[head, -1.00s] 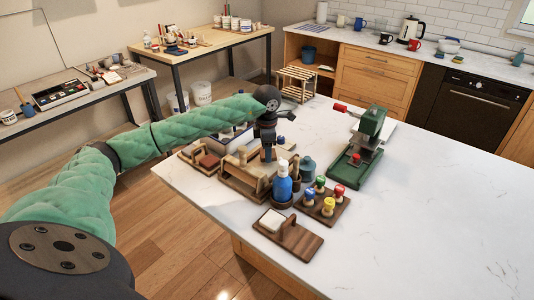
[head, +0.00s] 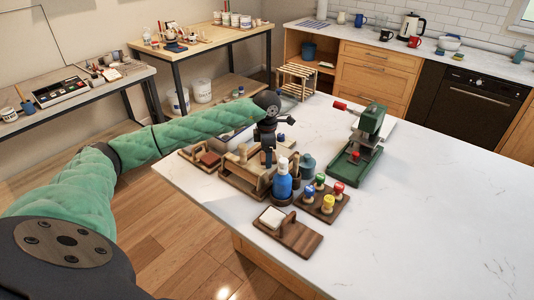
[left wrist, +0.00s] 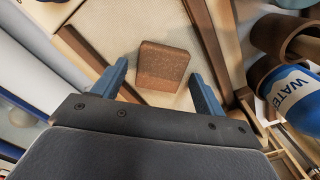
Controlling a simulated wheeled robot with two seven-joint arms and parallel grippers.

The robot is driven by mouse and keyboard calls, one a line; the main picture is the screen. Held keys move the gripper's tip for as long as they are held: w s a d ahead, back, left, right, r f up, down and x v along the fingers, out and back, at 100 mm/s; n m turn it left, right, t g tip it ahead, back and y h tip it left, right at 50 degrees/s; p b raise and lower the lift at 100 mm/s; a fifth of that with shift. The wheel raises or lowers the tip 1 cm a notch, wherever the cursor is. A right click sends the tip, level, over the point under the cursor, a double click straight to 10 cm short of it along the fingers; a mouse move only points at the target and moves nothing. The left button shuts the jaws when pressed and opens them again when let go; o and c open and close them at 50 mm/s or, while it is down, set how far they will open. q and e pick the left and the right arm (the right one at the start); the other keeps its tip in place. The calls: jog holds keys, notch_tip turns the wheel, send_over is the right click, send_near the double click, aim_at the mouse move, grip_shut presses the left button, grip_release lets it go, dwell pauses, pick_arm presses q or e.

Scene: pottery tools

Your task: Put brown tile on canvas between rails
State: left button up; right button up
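The brown tile (left wrist: 162,66) lies on the pale woven canvas (left wrist: 112,22) in the left wrist view. A wooden rail (left wrist: 84,47) stands to its left and another rail (left wrist: 207,45) to its right. My left gripper (left wrist: 158,75) is open, its blue fingers on either side of the tile's near part, with a visible gap on the left and a narrow one on the right. In the head view my left gripper (head: 268,158) points down over the wooden board with rails (head: 238,176); the tile there is hidden or too small to tell.
A blue water bottle (head: 283,180) stands close right of the board, also in the left wrist view (left wrist: 298,95). Nearby are a rack of coloured-top stamps (head: 322,205), a wooden tray with a white block (head: 290,235), a reddish-brown block (head: 210,158) and a green press (head: 362,145). The right countertop is clear.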

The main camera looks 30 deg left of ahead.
pick_arm(q)
jog(key=shift+r, duration=0.15)
pick_arm(e)
jog(key=shift+f, duration=0.1)
pick_arm(q)
jog(key=shift+r, duration=0.55)
notch_tip(320, 180, up, 11)
jog(key=b, duration=0.3)
pick_arm(e)
notch_tip(320, 180, up, 12)
jog(key=w+a, duration=0.2)
jog(key=shift+w+f, duration=0.2)
jog(key=shift+w, duration=0.2)
pick_arm(q)
jog(key=shift+f, duration=0.1)
